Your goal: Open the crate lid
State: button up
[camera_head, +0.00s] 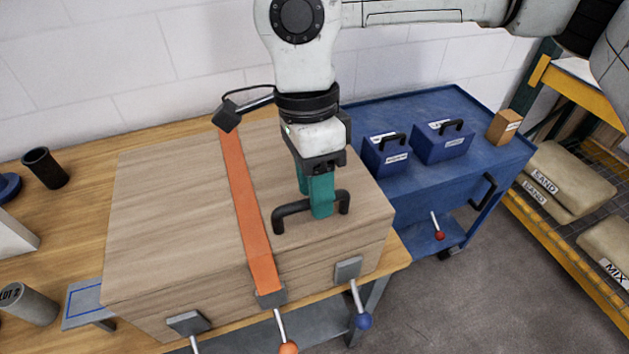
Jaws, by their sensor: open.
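A large wooden crate (170,200) stands on a wooden workbench, and its lid looks closed. An orange strap (247,205) runs over the lid from back to front. Its front end meets a dark metal fitting (271,294). A black handle (292,208) is on the lid, right of the strap. My gripper (322,208) points down at the handle, its teal fingers around or just beside the bar. I cannot tell whether they touch it. Metal latches show on the front at left (188,321) and right (348,270), with levers hanging below; one has a blue knob (362,320), another an orange knob (288,347).
A blue cart (400,108) stands to the right with two blue boxes (386,155) and a small brown box (503,126). A shelf with sacks (567,178) is farther right. A black cylinder (45,168) and a grey cylinder (28,303) stand at left. A white wall is behind.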

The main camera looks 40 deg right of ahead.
grip_shut()
dwell(0.6)
